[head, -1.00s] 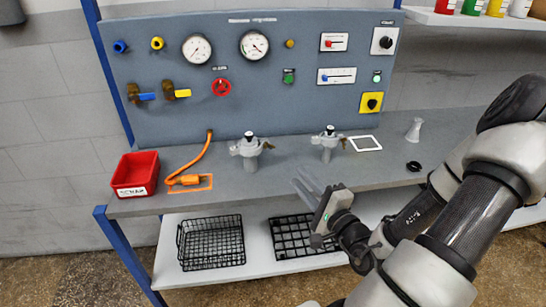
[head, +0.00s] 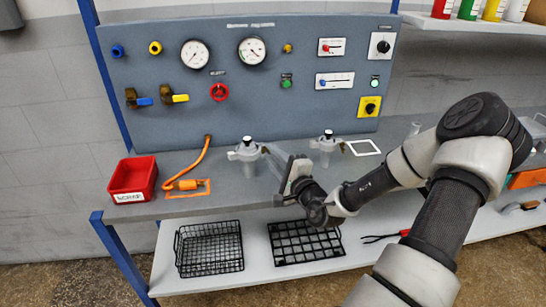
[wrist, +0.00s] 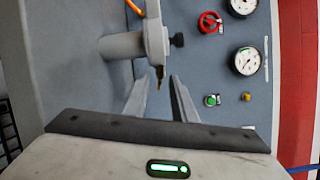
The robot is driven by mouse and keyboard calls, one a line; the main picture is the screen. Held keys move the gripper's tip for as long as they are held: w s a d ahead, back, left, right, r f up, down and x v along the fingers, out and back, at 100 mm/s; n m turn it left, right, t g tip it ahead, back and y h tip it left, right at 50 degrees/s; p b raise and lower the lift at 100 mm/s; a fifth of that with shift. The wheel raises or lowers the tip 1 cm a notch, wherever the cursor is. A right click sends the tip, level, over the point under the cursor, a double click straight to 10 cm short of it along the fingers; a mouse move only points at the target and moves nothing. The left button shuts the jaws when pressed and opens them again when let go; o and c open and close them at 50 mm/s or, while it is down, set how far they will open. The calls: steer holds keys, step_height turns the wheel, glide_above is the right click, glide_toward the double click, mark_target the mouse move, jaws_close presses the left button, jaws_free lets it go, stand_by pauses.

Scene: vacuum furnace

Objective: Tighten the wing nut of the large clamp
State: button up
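Two grey pipe fittings with clamps stand on the bench: the left clamp (head: 246,153) looks a little larger than the right clamp (head: 326,144). My gripper (head: 268,150) is just right of the left clamp, its fingers pointing at the clamp's right side. In the wrist view the clamp (wrist: 122,45) lies sideways at the top, with a black knob (wrist: 177,40). A small brass-coloured piece (wrist: 160,72), apparently the wing nut, sits at or between the tips of my open gripper (wrist: 161,80). Contact is not clear. In the head view my gripper hides that side.
A panel (head: 262,110) with gauges and valves rises behind the bench. A red bin (head: 132,178) and an orange hose (head: 198,158) are to the left. A wire basket (head: 209,248) and a black grid (head: 305,243) lie on the lower shelf. A white square outline (head: 363,147) is at right.

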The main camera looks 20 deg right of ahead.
jaws_close()
steer(key=shift+r+p, duration=0.1)
steer(key=shift+p, duration=0.25)
steer(key=shift+a+r+m+p, duration=0.1)
steer(key=shift+m+p, duration=0.5)
steer(key=shift+p, duration=0.1)
steer(key=shift+m+p, duration=0.8)
steer(key=shift+p, duration=0.05)
steer(key=m+p, duration=0.4)
steer(key=m, duration=0.2)
steer(key=m+p, duration=0.1)
steer(key=m, duration=0.1)
steer(key=m+p, duration=0.1)
steer(key=m, duration=0.1)
steer(key=m+p, duration=0.1)
steer(key=m, duration=0.1)
steer(key=shift+a+f, duration=0.1)
steer(key=shift+f, duration=0.25)
